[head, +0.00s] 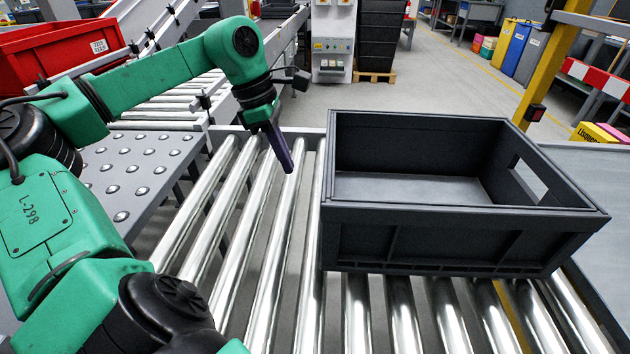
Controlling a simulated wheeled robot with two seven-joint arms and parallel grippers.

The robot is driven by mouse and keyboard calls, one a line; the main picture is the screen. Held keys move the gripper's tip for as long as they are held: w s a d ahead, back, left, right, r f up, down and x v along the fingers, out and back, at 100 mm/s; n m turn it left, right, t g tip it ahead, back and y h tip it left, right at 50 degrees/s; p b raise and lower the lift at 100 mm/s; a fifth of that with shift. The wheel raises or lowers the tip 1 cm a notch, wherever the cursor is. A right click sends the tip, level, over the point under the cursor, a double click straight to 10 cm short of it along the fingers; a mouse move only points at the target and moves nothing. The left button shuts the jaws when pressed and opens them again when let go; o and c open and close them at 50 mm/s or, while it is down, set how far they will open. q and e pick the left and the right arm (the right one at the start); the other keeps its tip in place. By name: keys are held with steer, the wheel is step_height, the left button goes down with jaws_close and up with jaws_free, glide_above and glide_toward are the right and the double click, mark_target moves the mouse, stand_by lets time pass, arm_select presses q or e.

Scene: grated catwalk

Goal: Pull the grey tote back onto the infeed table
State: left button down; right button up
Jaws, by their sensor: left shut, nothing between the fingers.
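The dark grey tote (450,240) sits upright and looks empty, on a bed of shiny metal rollers (232,245) right in front of me. It stands toward the right and far part of the bed, with a hand hole in its right end wall. My left gripper (284,160) is shut and empty, pointing down above the rollers, left of the tote and apart from it. A ball-topped grey table (140,168) adjoins the rollers at the left. No label shows which surface is the infeed table. My right gripper is out of view.
A red bin (62,55) stands at the upper left, near another roller line (160,105). A yellow post (553,60) rises behind the tote's right side. A flat grey surface (590,185) lies at the right. The rollers left of the tote are clear.

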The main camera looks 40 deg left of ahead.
arm_select(q)
steer(key=x, duration=0.6)
steer(key=shift+w+a+f+b, duration=0.1)
steer(key=shift+f+b, duration=0.15)
steer(key=shift+b, duration=0.15)
steer(key=shift+w+d+r+p, duration=0.1)
steer(key=shift+w+d+p, duration=0.1)
steer(key=shift+d+p, duration=0.15)
steer(key=shift+w+d+p, duration=0.3)
steer(key=shift+w+d, duration=0.25)
steer(key=shift+d, duration=0.15)
steer(key=shift+w+d, duration=0.5)
steer(key=shift+d, duration=0.1)
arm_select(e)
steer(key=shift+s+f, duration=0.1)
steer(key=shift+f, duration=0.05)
